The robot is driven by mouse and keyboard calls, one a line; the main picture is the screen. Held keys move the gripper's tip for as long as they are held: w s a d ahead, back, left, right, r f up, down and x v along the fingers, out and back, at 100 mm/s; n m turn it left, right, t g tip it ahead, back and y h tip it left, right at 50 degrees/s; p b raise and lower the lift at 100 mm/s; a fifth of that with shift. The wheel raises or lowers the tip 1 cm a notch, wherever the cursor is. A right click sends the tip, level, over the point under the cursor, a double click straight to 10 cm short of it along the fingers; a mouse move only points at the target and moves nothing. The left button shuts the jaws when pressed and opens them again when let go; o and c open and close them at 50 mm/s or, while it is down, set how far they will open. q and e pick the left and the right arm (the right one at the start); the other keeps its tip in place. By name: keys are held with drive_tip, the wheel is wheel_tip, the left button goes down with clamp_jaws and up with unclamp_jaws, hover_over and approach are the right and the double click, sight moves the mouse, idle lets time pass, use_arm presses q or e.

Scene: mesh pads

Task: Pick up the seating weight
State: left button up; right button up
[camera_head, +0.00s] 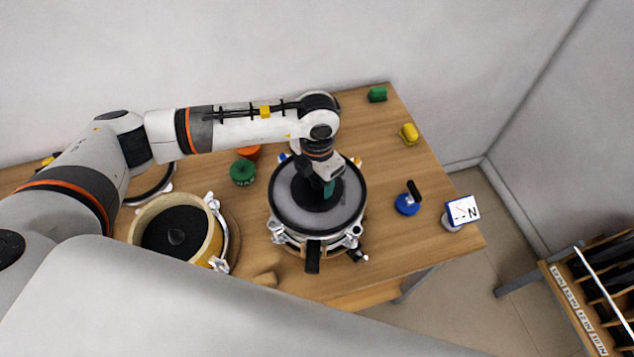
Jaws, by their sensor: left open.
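A dark round disc, seemingly the seating weight (303,204), lies on the grey mesh inside a round clamped vessel (274,212) at the middle of the table. A small teal piece (329,188) shows at the disc's middle. My left gripper (327,187) points down over the disc, with its fingers at the teal piece. It is open. I cannot tell whether the fingers touch the piece, as the wrist hides part of it. My right gripper is out of view.
A yellow ring vessel (142,226) with a dark inside stands left. Green (242,173) and orange (249,152) knobs sit behind it. A slotted rack (583,300) is lower right.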

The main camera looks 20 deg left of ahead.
use_arm(q)
clamp_jaws()
drive_tip(key=shift+w+r, duration=0.2)
drive_tip(key=shift+w, duration=0.05)
